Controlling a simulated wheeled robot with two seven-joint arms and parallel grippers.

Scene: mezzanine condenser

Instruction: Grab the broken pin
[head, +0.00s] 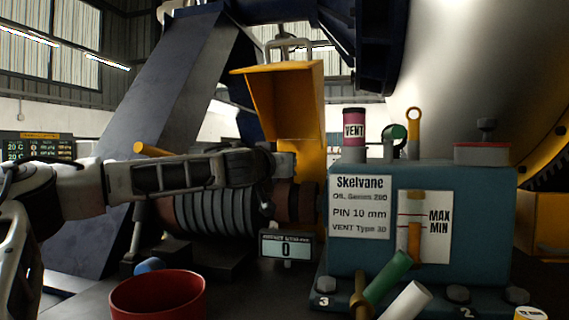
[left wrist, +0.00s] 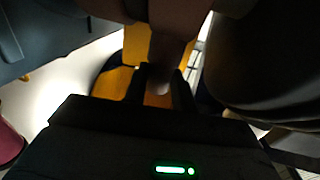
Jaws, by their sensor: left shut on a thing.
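My left gripper (head: 272,172) reaches in from the left, just above the dark brown coupling (head: 295,202) between the ribbed motor and the teal unit. In the left wrist view its two dark fingers (left wrist: 160,88) are shut on a small piece, which I take to be the broken pin (left wrist: 160,73). The piece lies close against the brown coupling (left wrist: 165,48). Dim light and the fingers hide most of it, so I cannot tell whether it is still in the coupling. My right gripper is in neither view.
The yellow guard (head: 298,100) stands raised behind the coupling. The teal unit (head: 420,200) blocks the right side. The ribbed motor (head: 205,212) lies below my arm.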

